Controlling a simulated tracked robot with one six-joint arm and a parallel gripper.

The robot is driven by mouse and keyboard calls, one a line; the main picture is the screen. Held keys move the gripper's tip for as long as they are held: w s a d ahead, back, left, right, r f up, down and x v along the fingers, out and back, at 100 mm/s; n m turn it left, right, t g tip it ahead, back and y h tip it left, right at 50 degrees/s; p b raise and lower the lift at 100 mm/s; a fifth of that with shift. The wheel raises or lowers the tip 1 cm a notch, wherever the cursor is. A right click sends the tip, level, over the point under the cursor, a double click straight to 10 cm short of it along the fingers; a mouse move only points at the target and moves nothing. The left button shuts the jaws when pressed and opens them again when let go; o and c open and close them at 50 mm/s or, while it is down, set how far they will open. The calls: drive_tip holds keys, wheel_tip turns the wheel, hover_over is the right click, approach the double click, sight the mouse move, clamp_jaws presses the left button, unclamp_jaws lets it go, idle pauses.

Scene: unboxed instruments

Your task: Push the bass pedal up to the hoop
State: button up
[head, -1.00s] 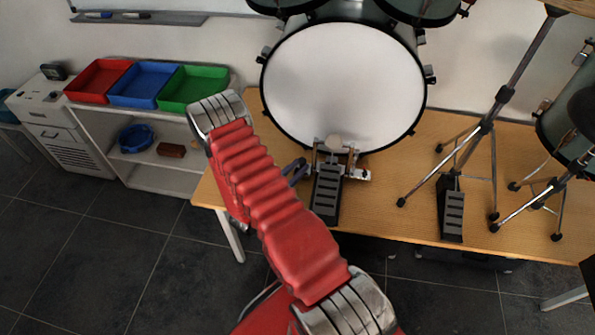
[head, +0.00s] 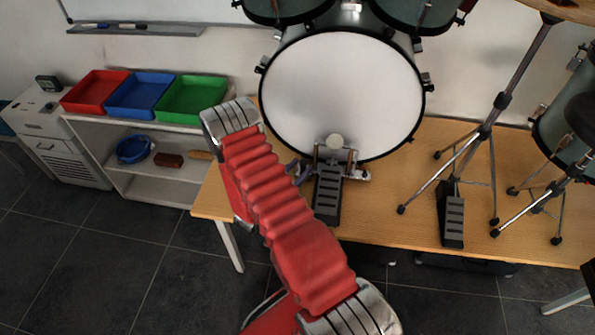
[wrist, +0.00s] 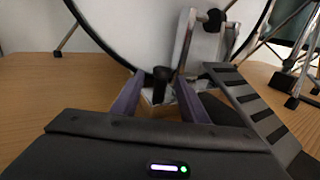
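The bass pedal (head: 327,197) stands on the wooden table in front of the bass drum, its black ribbed footboard towards me. Its round beater (head: 335,141) is in front of the white drum head. The black hoop (head: 374,158) rings the bass drum (head: 340,85). In the wrist view the footboard (wrist: 255,105) is on the right, beside my gripper. My gripper (head: 302,168) is low at the pedal's left side. In the wrist view the purple fingers of my gripper (wrist: 159,88) are apart, with a small dark knob between them. I cannot tell whether they touch it.
A second pedal (head: 452,218) and a tripod stand (head: 482,135) are to the right on the table (head: 385,220). A shelf with red (head: 95,92), blue (head: 140,95) and green (head: 190,99) trays is at left. Bare table lies between the pedals.

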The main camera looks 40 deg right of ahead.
drive_tip(key=shift+o, duration=0.2)
drive_tip(key=shift+a, duration=0.15)
drive_tip(key=shift+a, duration=0.2)
drive_tip(key=v, duration=1.3)
drive_tip(key=shift+s, duration=0.15)
